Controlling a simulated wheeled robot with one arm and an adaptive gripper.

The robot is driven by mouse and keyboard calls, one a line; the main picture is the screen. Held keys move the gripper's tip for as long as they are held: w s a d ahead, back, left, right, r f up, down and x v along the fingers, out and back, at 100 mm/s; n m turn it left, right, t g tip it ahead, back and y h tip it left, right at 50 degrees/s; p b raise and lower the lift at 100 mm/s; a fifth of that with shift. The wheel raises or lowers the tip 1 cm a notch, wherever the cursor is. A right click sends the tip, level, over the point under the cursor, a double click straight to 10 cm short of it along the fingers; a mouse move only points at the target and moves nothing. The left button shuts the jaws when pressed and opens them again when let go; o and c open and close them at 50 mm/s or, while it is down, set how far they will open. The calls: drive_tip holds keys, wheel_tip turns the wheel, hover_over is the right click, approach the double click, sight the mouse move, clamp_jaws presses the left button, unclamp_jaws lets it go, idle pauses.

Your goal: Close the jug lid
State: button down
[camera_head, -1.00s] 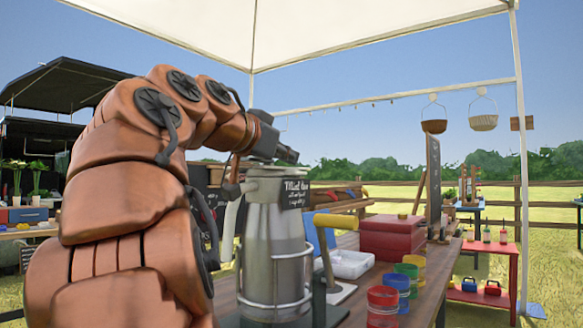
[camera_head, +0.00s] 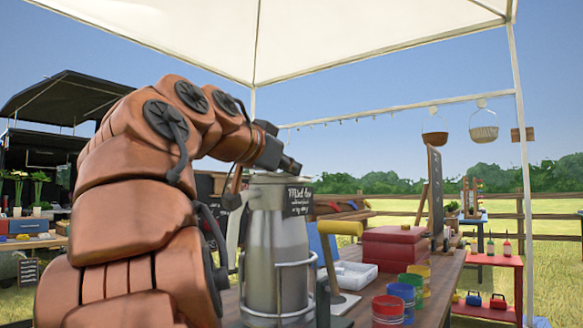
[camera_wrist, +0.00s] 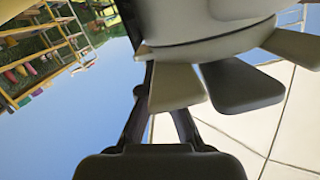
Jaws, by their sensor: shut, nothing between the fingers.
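The grey metal jug (camera_head: 272,240) stands upright on the wooden table, with a pale handle (camera_head: 236,225) on its left side and a wire frame around its lower body. Its top (camera_head: 272,179) looks roughly level, but my gripper partly covers it, and I cannot tell whether the lid is fully down. My gripper (camera_head: 290,163) is shut and empty just above the jug's top; I cannot tell whether it touches. In the wrist view a pale rounded body (camera_wrist: 205,30), likely the jug's upper part, fills the top, with flat tabs close to my dark gripper.
A black chalk sign (camera_head: 298,198) is at the jug's upper right. To the right are a yellow-handled tool (camera_head: 340,228), a white tray (camera_head: 350,274), red boxes (camera_head: 395,247) and several coloured jars (camera_head: 388,309). A canopy post (camera_head: 524,180) stands farther right.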

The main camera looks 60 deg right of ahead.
drive_tip(key=v, duration=0.9)
drive_tip(key=shift+a, duration=0.35)
drive_tip(key=shift+r, duration=0.1)
